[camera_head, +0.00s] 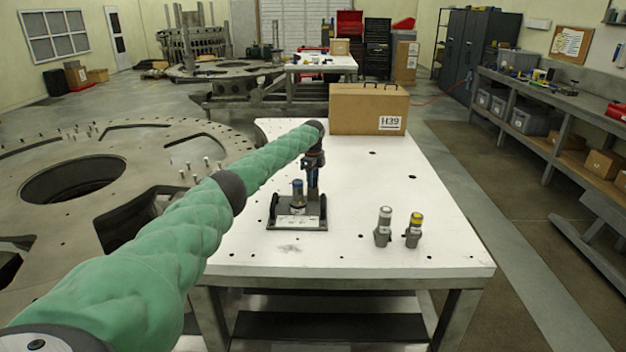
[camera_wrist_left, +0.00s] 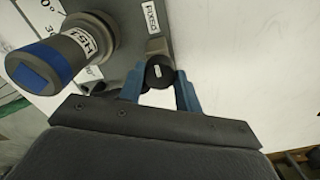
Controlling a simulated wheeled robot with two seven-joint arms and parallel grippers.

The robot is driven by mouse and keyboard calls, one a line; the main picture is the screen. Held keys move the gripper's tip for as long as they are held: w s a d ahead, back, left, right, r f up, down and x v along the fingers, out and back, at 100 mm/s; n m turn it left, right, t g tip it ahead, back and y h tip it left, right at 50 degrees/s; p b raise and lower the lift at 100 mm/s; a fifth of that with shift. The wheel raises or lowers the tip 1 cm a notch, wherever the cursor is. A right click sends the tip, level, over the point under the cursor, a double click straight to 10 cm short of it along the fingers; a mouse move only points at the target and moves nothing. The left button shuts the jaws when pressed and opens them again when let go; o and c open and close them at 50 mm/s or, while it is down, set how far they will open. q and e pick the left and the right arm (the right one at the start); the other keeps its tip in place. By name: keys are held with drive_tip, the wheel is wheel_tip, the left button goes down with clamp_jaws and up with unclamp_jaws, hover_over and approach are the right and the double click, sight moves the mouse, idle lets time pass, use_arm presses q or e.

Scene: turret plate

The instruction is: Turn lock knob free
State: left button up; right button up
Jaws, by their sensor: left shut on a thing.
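The lock knob (camera_wrist_left: 159,71) is a round black knob with a small white mark, beside a "FIXED" label on the grey fixture (camera_wrist_left: 122,48). My left gripper (camera_wrist_left: 161,84) has its blue fingers shut on the knob, one on each side. In the head view my left gripper (camera_head: 313,187) points down at the right side of the fixture (camera_head: 297,222), where the knob is hidden. A blue-capped grey cylinder (camera_head: 298,190) stands upright in the fixture; in the wrist view its labelled body (camera_wrist_left: 75,50) is left of the fingers. My right gripper is not in view.
Two grey tool pieces, one white-topped (camera_head: 384,228) and one yellow-topped (camera_head: 414,231), stand right of the fixture on the white table (camera_head: 350,255). A cardboard case (camera_head: 368,108) marked H39 stands at the back. The table's right side is mostly clear.

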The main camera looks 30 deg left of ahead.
use_arm(q)
drive_tip(key=shift+n, duration=0.3)
drive_tip(key=n, duration=0.3)
drive_tip(key=shift+n, duration=0.3)
drive_tip(key=n, duration=0.3)
drive_tip(key=shift+r+n+p, duration=0.1)
drive_tip(key=shift+n+p, duration=0.2)
drive_tip(key=n, duration=0.2)
drive_tip(key=shift+n, duration=0.4)
drive_tip(key=n+p, duration=0.1)
drive_tip(key=n, duration=0.2)
drive_tip(key=shift+w+n, duration=0.1)
drive_tip(key=shift+n, duration=0.2)
drive_tip(key=n+p, duration=0.1)
drive_tip(key=n, duration=0.1)
drive_tip(key=shift+n, duration=0.8)
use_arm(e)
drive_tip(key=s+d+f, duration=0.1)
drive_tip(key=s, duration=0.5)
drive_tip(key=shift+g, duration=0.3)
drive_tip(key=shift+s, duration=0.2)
